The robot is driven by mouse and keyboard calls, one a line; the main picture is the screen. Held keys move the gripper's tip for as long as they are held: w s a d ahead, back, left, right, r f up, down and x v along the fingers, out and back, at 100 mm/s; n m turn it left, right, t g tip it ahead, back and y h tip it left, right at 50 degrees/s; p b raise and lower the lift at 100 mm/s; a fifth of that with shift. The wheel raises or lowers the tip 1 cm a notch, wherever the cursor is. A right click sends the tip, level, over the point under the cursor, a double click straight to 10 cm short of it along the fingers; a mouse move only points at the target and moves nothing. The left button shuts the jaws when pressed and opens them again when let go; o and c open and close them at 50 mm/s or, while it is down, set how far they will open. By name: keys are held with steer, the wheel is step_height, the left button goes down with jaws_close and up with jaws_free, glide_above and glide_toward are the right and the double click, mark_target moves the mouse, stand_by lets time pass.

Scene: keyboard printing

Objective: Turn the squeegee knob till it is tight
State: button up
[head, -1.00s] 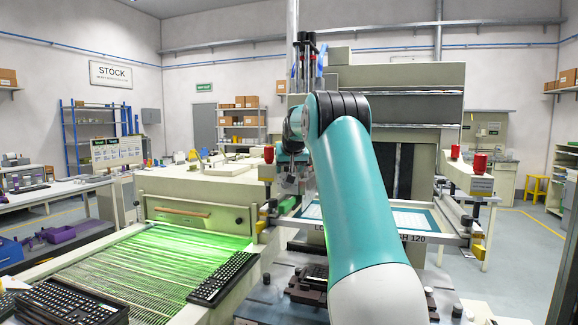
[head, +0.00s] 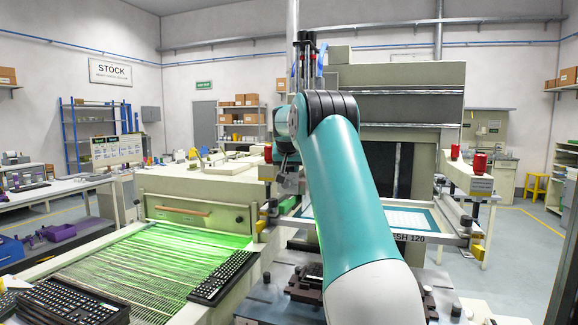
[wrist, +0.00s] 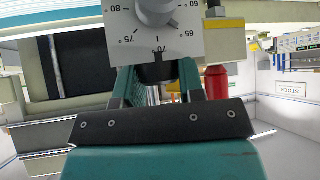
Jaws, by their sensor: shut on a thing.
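In the wrist view my gripper (wrist: 158,88) reaches up from the bottom of the picture. Its two teal fingers stand on either side of a dark knob (wrist: 157,70), the squeegee knob, and are shut on it. The knob sits just below a pale angle plate (wrist: 125,38) marked from 60 to 80. In the head view my arm hides the gripper and the knob; a grey block of the squeegee head (head: 288,181) shows left of the arm.
A red cylinder (wrist: 216,82) stands close right of the fingers in the wrist view. In the head view the screen frame (head: 455,238) lies beyond my arm, and the green-lit dryer belt (head: 130,275) with keyboards (head: 222,277) is at the left.

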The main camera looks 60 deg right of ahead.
steer(key=m+g+p, duration=0.1)
steer(key=p, duration=0.1)
steer(key=m+g+h+p, duration=0.1)
steer(key=m+p, duration=0.1)
steer(key=shift+w+r+m+g, duration=0.1)
steer(key=shift+r+m+g, duration=0.2)
steer(key=shift+r, duration=0.1)
steer(key=m+g+p, duration=0.2)
steer(key=p, duration=0.3)
steer(key=shift+r+m, duration=0.15)
steer(key=shift+m, duration=0.25)
steer(key=shift+m+g+p, duration=0.4)
steer(key=shift+p, duration=0.5)
steer(key=shift+f+m+g+p, duration=0.4)
steer(key=shift+m+g+p, duration=0.1)
steer(key=shift+m+p, duration=0.1)
steer(key=shift+f, duration=0.1)
steer(key=o, duration=0.9)
